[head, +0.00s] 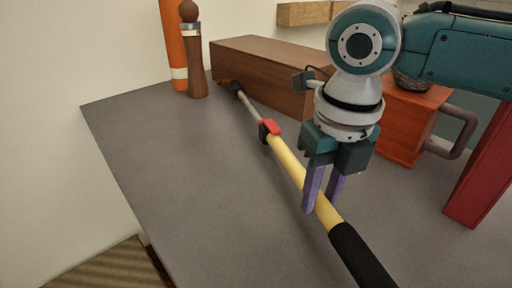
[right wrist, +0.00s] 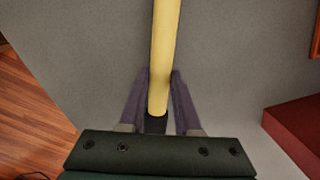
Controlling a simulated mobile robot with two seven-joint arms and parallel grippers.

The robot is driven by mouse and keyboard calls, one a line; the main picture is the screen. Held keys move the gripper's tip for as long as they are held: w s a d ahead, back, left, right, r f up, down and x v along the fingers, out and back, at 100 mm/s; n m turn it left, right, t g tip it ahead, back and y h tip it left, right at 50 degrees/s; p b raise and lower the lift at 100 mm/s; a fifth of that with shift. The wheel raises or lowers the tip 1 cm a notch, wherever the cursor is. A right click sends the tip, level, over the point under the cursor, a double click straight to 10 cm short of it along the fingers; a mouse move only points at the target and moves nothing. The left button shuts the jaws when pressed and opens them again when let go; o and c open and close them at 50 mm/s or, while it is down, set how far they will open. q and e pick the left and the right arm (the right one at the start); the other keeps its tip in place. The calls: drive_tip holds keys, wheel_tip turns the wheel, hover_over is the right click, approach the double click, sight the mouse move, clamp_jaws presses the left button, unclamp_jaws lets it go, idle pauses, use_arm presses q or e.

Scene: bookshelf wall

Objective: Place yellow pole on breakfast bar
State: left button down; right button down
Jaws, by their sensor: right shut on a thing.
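The yellow pole (head: 288,160) has a black grip at its near end, a red and black collar and a thin grey far section. In the head view it runs diagonally along the grey breakfast bar top (head: 185,170); I cannot tell whether its whole length touches the surface. My right gripper (head: 322,205) is shut on the pole, its purple fingers on either side near the black grip. In the right wrist view the yellow pole (right wrist: 164,60) passes between the fingers (right wrist: 160,105). My left gripper is not in view.
A long brown wooden box (head: 260,75) stands at the back, with a reddish box (head: 405,125) and handle to its right. A wooden mill (head: 193,55) and an orange cylinder (head: 172,40) stand back left. A red block (head: 483,175) is at right. The left surface is clear.

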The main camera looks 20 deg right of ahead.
sight(324, 202)
drive_tip(key=shift+f, duration=0.95)
drive_tip(key=c, duration=0.6)
unclamp_jaws()
wheel_tip(324, 202, up, 12)
drive_tip(key=p, duration=0.1)
drive_tip(key=shift+s, duration=0.45)
